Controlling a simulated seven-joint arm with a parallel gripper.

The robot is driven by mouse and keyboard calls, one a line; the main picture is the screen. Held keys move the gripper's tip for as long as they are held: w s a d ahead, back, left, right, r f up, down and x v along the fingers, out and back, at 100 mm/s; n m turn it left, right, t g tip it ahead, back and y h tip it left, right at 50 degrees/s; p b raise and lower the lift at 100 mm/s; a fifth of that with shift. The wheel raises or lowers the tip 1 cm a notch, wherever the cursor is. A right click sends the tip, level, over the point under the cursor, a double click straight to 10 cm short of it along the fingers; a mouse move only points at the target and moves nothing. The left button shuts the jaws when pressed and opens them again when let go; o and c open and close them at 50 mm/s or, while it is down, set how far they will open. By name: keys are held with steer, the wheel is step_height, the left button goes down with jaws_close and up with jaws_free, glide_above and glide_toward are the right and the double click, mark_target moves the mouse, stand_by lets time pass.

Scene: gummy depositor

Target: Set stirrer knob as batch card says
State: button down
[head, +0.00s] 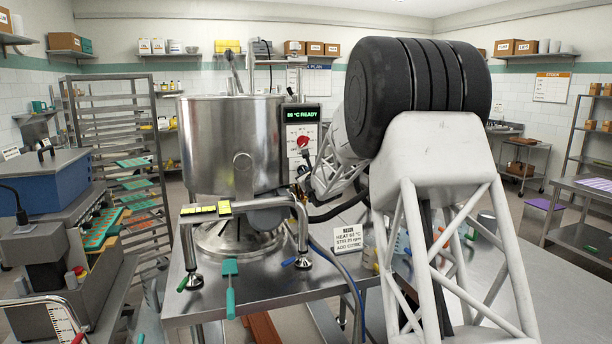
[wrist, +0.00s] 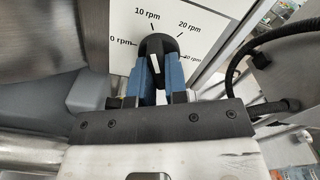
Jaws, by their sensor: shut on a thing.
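The batch card (head: 348,238) stands on the steel table in the head view. Its small text gives a heat line, a stir line that looks like 25 rpm, and a citric line. The black stirrer knob (wrist: 155,43) shows in the wrist view, on a white dial plate (wrist: 120,48). Marks for 0, 10 and 20 rpm and a partly hidden higher one surround it. Its pale pointer line looks near the 10 rpm mark; the exact setting is unclear. My gripper (wrist: 157,72) is shut on the knob, one blue finger on each side.
The steel kettle (head: 225,145) stands left of the control panel. Its green display (head: 302,115) reads 85 °C READY, above a red knob (head: 303,142). A black hose (wrist: 255,50) curves close to my gripper's right in the wrist view.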

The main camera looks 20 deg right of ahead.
steer(key=m, duration=1.1)
steer(key=shift+a, duration=0.2)
steer(key=shift+m, duration=0.3)
steer(key=c, duration=1.1)
jaws_free()
steer(key=shift+c, duration=0.2)
steer(key=shift+s, duration=0.2)
steer(key=s, duration=0.7)
steer(key=shift+s, duration=0.25)
